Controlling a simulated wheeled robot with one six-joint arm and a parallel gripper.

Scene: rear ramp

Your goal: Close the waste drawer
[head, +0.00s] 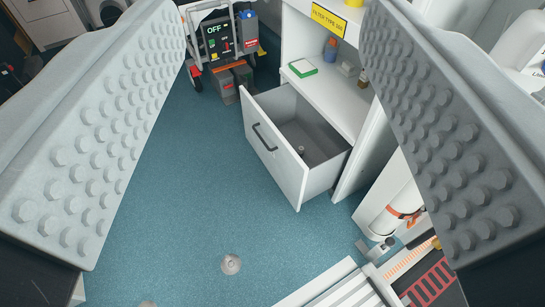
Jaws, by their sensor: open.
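The waste drawer (273,152) is white with a dark bar handle (265,137) on its front. It stands pulled out from the lower part of a white cabinet, low over the floor. Its grey inside shows, with a small dark item at the bottom. My gripper (277,100) is open, its two grey studded fingers wide apart at the left and right of the picture. The drawer shows between the fingers, farther off. Nothing is held, and neither finger appears to touch the drawer.
A wheeled device (222,45) with an "OFF" display stands behind the drawer. A white cylinder with an orange strap (393,213) is at right. Blue floor (195,215) in front is mostly clear.

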